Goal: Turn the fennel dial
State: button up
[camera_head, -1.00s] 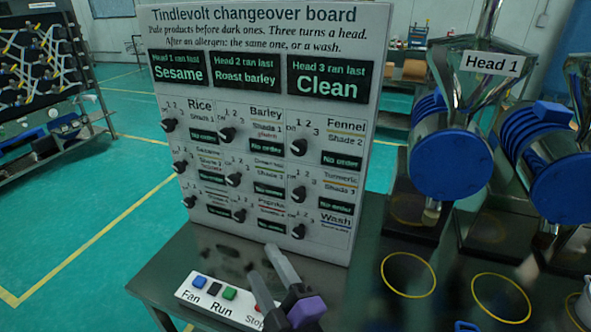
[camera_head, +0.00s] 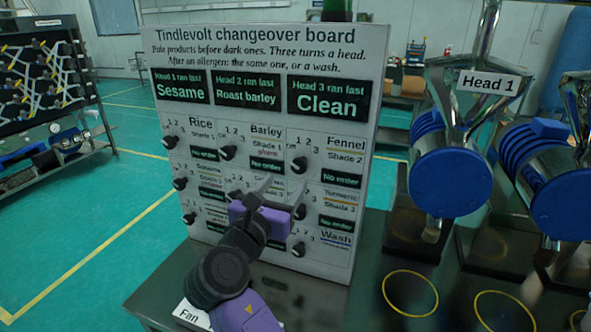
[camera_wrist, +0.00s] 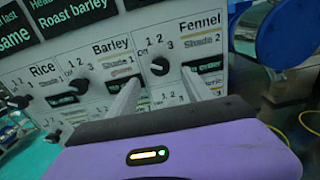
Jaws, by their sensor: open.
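The fennel dial (camera_head: 299,165) is a black knob at the upper right of the dial grid on the white changeover board (camera_head: 260,60). Its small display reads "No order". In the wrist view the fennel dial (camera_wrist: 160,66) sits above and between my two fingertips. My gripper (camera_head: 268,186) is in front of the board, a little below and left of the fennel dial, and its jaws are open and empty. In the wrist view my gripper (camera_wrist: 165,90) points toward the board. It hides part of the middle and lower dials in the head view.
The barley dial (camera_head: 228,153) and turmeric dial (camera_head: 299,212) are close neighbours of the fennel dial. Metal hoppers with blue caps (camera_head: 451,182) stand to the right on the dark table (camera_head: 365,285). A button panel (camera_head: 190,314) is partly hidden by my arm.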

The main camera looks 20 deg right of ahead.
aim_at(298, 166)
jog(key=shift+p+x, duration=0.6)
jog(key=shift+x, duration=3.35)
jog(key=shift+f, duration=0.1)
grip_shut()
